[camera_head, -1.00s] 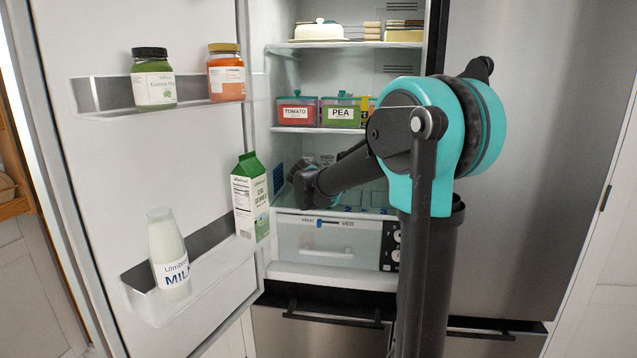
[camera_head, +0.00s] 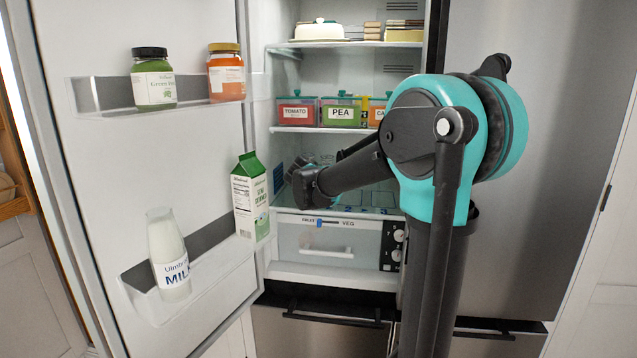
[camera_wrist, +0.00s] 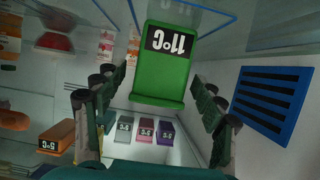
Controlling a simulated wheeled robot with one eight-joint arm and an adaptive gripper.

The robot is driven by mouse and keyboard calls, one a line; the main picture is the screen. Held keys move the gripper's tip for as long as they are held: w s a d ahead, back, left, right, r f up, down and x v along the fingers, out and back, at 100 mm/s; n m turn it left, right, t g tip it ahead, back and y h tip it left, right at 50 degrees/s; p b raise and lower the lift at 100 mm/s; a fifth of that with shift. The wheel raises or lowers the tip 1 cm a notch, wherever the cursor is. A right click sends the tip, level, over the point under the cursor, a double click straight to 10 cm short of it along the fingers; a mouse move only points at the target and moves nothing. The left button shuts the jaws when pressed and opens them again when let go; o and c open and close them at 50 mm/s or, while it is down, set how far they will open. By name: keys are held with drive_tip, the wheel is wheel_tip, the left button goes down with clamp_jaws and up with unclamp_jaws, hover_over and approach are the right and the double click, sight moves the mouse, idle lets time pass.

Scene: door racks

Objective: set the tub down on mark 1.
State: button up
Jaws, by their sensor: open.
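Several labelled tubs stand on the middle shelf in the head view: a red tomato tub (camera_head: 298,110), a green pea tub (camera_head: 341,112) and an orange one (camera_head: 377,113), partly covered by my arm. My gripper (camera_wrist: 157,88) is open inside the compartment below them. In the wrist view a green block with an upside-down "11°C" display (camera_wrist: 163,72) shows between and beyond the fingers; I cannot tell whether they touch it. Blue numbers lie along the lower shelf, and a 2 (camera_head: 349,210) is readable. Mark 1 is not readable, and my arm covers part of that shelf.
The open door (camera_head: 190,40) at the left holds two jars, a green carton (camera_head: 250,196) and a milk bottle (camera_head: 168,255). A blue vent (camera_wrist: 274,103) is on the side wall. Small grey, purple and pink blocks (camera_wrist: 145,131) and an orange one (camera_wrist: 55,142) show in the wrist view.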

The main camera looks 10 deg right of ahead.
drive_tip(key=v, duration=0.9)
drive_tip(key=shift+s+r, duration=0.1)
drive_tip(key=shift+s, duration=0.15)
